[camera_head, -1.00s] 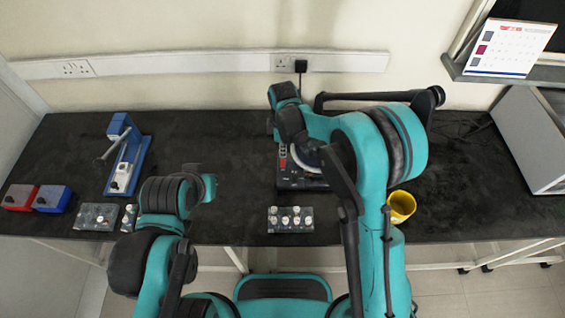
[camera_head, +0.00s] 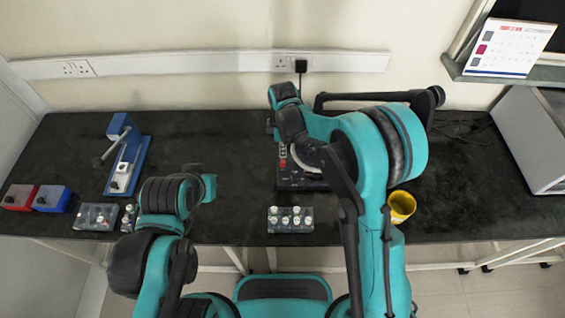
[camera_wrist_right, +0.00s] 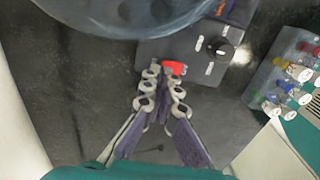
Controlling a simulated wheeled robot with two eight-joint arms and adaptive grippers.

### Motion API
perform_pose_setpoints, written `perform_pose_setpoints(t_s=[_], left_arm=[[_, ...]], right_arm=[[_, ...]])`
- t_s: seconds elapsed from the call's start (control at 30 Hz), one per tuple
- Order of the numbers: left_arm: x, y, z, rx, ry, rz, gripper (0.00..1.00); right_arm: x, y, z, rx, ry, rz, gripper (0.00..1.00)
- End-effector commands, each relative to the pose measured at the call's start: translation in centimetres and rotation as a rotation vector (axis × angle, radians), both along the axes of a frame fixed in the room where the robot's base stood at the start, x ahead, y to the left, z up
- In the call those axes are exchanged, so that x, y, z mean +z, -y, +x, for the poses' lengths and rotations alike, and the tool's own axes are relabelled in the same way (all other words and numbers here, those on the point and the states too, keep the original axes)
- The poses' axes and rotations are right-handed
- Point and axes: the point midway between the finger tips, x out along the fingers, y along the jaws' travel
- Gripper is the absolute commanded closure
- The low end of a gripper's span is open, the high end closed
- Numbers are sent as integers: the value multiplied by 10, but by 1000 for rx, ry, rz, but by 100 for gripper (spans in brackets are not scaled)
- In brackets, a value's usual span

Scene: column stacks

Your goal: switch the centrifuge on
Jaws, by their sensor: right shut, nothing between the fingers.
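The centrifuge (camera_head: 312,184) stands on the bench, mostly hidden behind my right arm in the head view. In the right wrist view its grey control panel (camera_wrist_right: 190,48) carries a black knob (camera_wrist_right: 217,48) and a red switch (camera_wrist_right: 174,68); part of its round see-through lid (camera_wrist_right: 125,12) shows at the top. My right gripper (camera_wrist_right: 165,80) is shut and empty, with its fingertips right by the red switch. I cannot tell whether they touch it. My left arm comes in at the left of the head view, but its gripper is not visible.
A tube rack (camera_head: 290,220) stands in front of the centrifuge, also at right in the wrist view (camera_wrist_right: 285,80). A yellow cup (camera_head: 401,206) stands right of it. A blue device (camera_head: 128,160), a red box (camera_head: 20,197) and a blue box (camera_head: 52,199) are at left.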

Motion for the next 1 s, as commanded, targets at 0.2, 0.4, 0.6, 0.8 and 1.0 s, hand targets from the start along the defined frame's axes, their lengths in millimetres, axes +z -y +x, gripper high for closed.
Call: perform_pose_setpoints(t_s=[0.2,0.4,0.6,0.8,1.0], left_arm=[[-3,0,0,0,0,0,100],[-6,0,0,0,0,0,100],[-8,0,0,0,0,0,100],[-10,0,0,0,0,0,100],[-13,0,0,0,0,0,100]], right_arm=[[-4,0,0,0,0,0,100],[-7,0,0,0,0,0,100],[-10,0,0,0,0,0,100],[-13,0,0,0,0,0,100],[-16,0,0,0,0,0,100]])
